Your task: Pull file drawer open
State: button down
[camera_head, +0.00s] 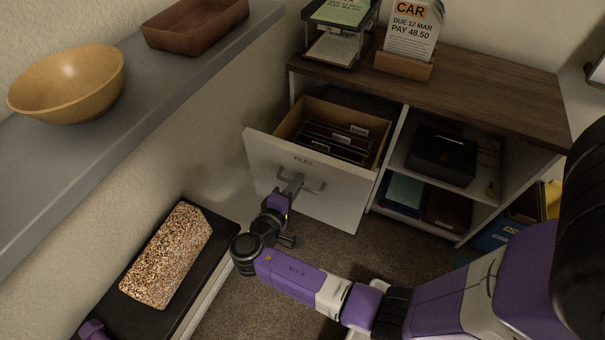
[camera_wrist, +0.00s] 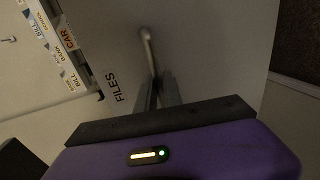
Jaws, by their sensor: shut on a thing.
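The file drawer (camera_head: 335,208) stands pulled out of the left side of the wooden-topped cabinet. Its white front is marked FILES, and several hanging files (camera_head: 335,140) show inside. My gripper (camera_head: 293,186) is at the drawer front, with its fingers shut on the drawer's metal bar handle (camera_head: 314,188). In the wrist view the handle (camera_wrist: 148,45) runs up from between my two fingers (camera_wrist: 158,92), beside the FILES label. The part of the handle between the fingers is hidden. File tabs (camera_wrist: 70,50) show at the upper left there.
The cabinet's wooden top (camera_head: 490,90) holds a CAR bill card (camera_head: 413,30) in a wooden stand and a black paper tray (camera_head: 338,30). Open shelves with a black box (camera_head: 442,155) are right of the drawer. A grey ledge (camera_head: 130,85) and a speckled block (camera_head: 168,255) are at left.

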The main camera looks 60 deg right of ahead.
jog(key=shift+s+a, duration=0.1)
jog(key=shift+a, duration=0.6)
jog(key=c, duration=1.8)
grip_release()
jog(key=shift+o, duration=0.2)
jog(key=v, duration=0.7)
jog(key=shift+a, duration=0.4)
